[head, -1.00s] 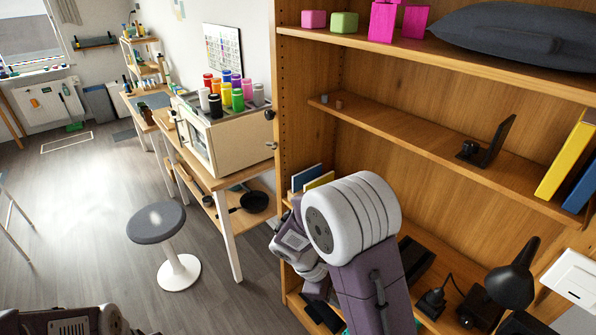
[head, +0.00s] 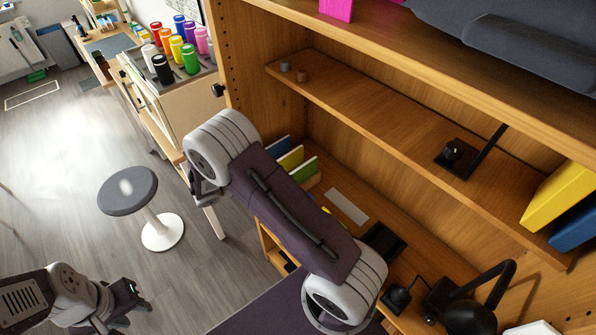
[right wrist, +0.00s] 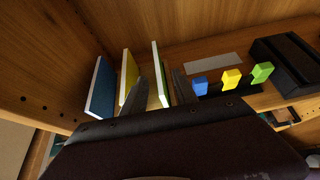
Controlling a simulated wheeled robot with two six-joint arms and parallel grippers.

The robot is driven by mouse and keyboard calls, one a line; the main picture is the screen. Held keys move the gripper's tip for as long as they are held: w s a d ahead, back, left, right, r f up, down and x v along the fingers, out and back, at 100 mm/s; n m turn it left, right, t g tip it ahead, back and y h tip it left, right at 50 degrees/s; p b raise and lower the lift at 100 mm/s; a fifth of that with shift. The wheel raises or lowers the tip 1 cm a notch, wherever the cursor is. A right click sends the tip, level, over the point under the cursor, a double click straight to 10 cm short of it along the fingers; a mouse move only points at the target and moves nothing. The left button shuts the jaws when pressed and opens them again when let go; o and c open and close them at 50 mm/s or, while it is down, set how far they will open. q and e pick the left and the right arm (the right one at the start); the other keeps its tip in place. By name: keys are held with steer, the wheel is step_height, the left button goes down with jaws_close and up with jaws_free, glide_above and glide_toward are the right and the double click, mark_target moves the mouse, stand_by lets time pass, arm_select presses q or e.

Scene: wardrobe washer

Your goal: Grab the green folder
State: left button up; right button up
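The green folder (head: 304,170) stands upright on the wooden shelf, the rightmost of three folders. In the right wrist view the green folder (right wrist: 161,72) shows its pale edge. My right gripper (right wrist: 162,88) is open there, one finger on each side of the green folder's line; I cannot tell whether they touch it. In the head view the right gripper is hidden behind my own arm. My left gripper (head: 136,297) is low at the left over the floor, away from the folders; its finger gap is unclear.
A yellow folder (right wrist: 129,76) and a blue folder (right wrist: 100,88) stand left of the green one. To its right are small blue, yellow and green blocks (right wrist: 231,79) and a black tray (right wrist: 286,62). The upper shelf board (head: 400,125) overhangs. A stool (head: 128,190) stands outside.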

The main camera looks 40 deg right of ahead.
mark_target(298, 169)
steer(key=p+x, duration=0.1)
steer(key=x, duration=0.2)
steer(key=shift+w+d+f, duration=0.15)
steer(key=shift+d, duration=0.2)
steer(key=shift+d+f, duration=0.2)
steer(key=shift+w+d+f+p, duration=0.1)
steer(key=shift+d+p, duration=0.45)
steer(key=shift+d, duration=0.05)
steer(key=shift+w+d+f+p, duration=0.1)
steer(key=shift+d+p, duration=0.45)
steer(key=shift+d, duration=0.05)
steer(key=shift+x, duration=1.25)
steer(key=shift+f, duration=0.3)
steer(key=shift+a+r, duration=0.1)
steer(key=shift+a, duration=0.05)
jaws_close()
